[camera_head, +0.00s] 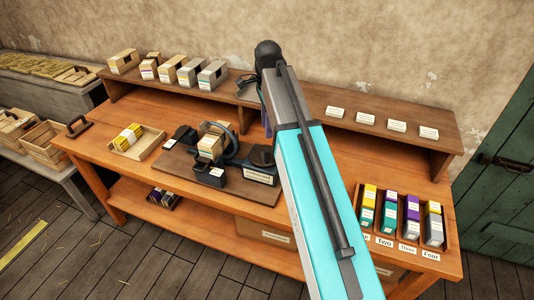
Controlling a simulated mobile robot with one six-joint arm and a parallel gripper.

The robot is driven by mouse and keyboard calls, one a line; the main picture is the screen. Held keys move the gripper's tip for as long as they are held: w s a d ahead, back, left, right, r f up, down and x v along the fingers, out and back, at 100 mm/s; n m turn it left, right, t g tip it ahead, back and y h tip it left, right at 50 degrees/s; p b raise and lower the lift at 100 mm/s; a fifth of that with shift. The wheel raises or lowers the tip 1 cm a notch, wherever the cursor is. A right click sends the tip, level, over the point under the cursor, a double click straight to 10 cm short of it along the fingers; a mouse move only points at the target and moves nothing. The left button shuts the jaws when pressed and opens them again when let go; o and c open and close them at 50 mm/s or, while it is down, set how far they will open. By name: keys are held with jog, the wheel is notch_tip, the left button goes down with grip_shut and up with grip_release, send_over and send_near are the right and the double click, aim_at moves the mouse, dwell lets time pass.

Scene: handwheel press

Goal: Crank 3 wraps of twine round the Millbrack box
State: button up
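A dark device with a curved ring (232,142) stands on a brown base board (180,168) on the wooden bench. A tan box with a light label (210,147) sits at the ring, between dark blocks. Its label is too small to read, so I cannot tell whether it is the Millbrack box. No twine can be made out on it. A black block with a white label (262,175) stands at the device's right. My turquoise arm crosses the view right of the device and hides part of the bench. My gripper cannot be made out.
Several boxes (212,75) stand on the raised back shelf (300,98), with blank-looking cards at its right. A wooden tray (149,145) holds a yellow-topped item. Coloured boxes stand in a rack (449,228) labelled Two, Three and Four at right. Crates (45,145) lie far left.

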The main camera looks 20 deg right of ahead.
jog(key=n+p, duration=0.1)
jog(key=n, duration=0.5)
jog(key=n+p, duration=0.2)
jog(key=n, duration=0.5)
jog(key=r+n+p, duration=0.1)
jog(key=n, duration=0.5)
jog(key=shift+s+a+n+p, duration=0.1)
jog(key=shift+s+n+p, duration=0.15)
jog(key=shift+n+p, duration=0.1)
jog(key=shift+r, duration=0.1)
jog(key=shift+f, duration=0.2)
jog(key=b, duration=0.2)
send_over(267, 151)
notch_tip(267, 151, down, 6)
jog(key=shift+r, duration=0.15)
jog(key=shift+f+b, duration=2.3)
jog(key=shift+f, duration=1.6)
grip_shut()
